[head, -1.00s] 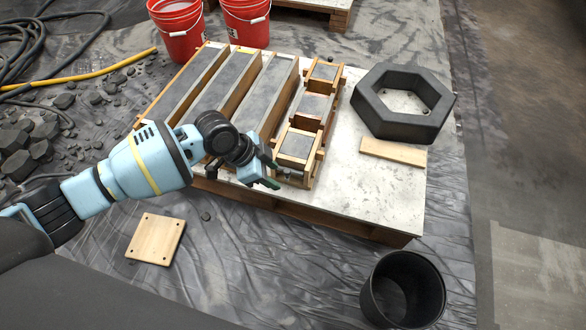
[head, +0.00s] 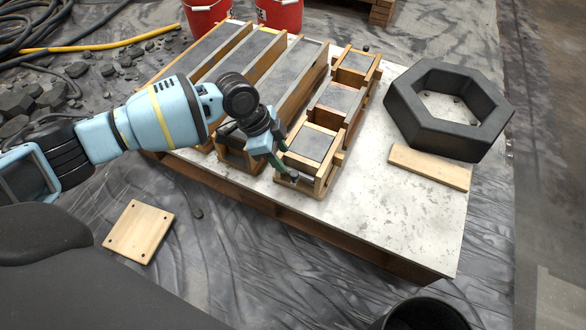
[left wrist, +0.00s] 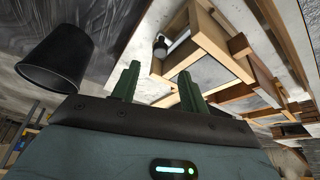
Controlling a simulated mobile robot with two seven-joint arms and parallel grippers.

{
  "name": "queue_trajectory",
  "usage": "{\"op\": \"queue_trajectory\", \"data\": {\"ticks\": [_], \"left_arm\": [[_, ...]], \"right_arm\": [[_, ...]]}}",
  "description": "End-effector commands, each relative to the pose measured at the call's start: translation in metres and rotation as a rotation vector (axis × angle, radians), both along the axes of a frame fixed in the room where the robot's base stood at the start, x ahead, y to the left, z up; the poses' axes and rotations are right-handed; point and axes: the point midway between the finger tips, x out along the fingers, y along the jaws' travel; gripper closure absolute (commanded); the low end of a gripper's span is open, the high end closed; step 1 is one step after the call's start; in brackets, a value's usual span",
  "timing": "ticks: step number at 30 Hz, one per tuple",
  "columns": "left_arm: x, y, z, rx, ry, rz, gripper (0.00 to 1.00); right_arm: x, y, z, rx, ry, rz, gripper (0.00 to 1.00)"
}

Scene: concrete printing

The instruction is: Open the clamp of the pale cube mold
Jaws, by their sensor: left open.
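The pale wooden cube mold (head: 312,150) stands on the pallet board, with several grey-filled square cells in a row. Its near end also shows in the left wrist view (left wrist: 222,45). A small clamp with a dark knob (left wrist: 160,47) sits at that end in the left wrist view; its lever position is unclear. My left gripper (head: 282,158) is at the near left corner of the mold, close to the clamp. Its two green fingers, spread apart in the left wrist view (left wrist: 160,84), are open and empty. My right gripper is not in view.
Long beam molds (head: 285,85) lie left of the cube mold. A dark hexagonal ring (head: 402,105) and a wooden strip (head: 430,167) lie to its right. A black bucket (head: 428,315) stands in front. The pallet board's front right (head: 400,225) is clear.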

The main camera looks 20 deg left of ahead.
Motion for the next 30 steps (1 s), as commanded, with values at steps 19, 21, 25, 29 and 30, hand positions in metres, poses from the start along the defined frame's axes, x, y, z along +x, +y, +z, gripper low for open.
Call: {"op": "queue_trajectory", "data": {"ticks": [19,21,25,29,30], "left_arm": [[0.010,-0.026,-0.068,0.000,0.000,0.001,0.56],[0.010,-0.027,-0.069,0.000,0.000,0.001,0.56],[0.010,-0.027,-0.069,0.000,0.000,0.001,0.56],[0.010,-0.027,-0.069,0.000,0.000,0.001,0.64],[0.010,-0.027,-0.069,0.000,0.000,0.001,0.69]], "right_arm": [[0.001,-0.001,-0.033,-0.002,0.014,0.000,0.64],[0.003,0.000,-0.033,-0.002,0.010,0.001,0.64],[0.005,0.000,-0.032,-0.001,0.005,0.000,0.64],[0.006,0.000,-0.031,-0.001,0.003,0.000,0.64],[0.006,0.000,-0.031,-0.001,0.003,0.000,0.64]]}}
